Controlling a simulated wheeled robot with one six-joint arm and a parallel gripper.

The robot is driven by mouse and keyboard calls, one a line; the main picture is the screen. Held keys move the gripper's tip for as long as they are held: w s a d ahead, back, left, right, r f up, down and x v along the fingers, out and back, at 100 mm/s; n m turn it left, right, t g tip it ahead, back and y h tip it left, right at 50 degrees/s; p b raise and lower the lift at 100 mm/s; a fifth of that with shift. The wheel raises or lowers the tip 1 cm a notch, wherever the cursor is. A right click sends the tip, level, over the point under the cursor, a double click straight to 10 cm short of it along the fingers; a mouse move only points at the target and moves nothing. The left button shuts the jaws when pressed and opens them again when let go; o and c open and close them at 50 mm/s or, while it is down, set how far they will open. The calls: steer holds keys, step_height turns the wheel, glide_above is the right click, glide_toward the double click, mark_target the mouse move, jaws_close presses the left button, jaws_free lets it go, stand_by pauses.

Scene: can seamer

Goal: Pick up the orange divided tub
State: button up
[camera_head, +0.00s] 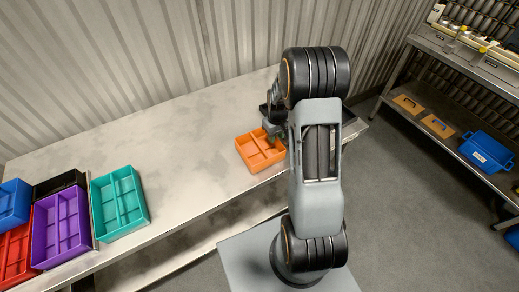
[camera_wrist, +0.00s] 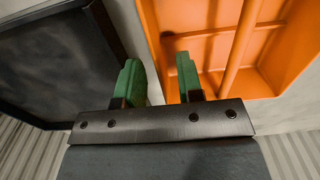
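The orange divided tub (camera_head: 258,152) sits on the metal table near its front edge, just left of my arm. In the wrist view its side wall and an inner divider (camera_wrist: 239,45) show close up. My gripper (camera_head: 274,135) is low at the tub's back right edge, partly hidden by my arm. In the wrist view the two green fingertips of my gripper (camera_wrist: 160,76) stand apart, with the tub's near wall in the gap between them. Bare space shows in the gap, so the fingers do not look closed on the wall.
A dark tray (camera_wrist: 60,60) lies beside the orange tub, mostly behind my arm in the head view. Teal (camera_head: 119,204), purple (camera_head: 62,228), blue and red tubs stand at the table's left end. The table's middle (camera_head: 180,140) is clear. A corrugated wall stands behind.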

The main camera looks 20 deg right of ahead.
mark_target(275, 146)
steer(key=shift+f+p, duration=0.3)
steer(key=shift+f, duration=1.5)
jaws_close()
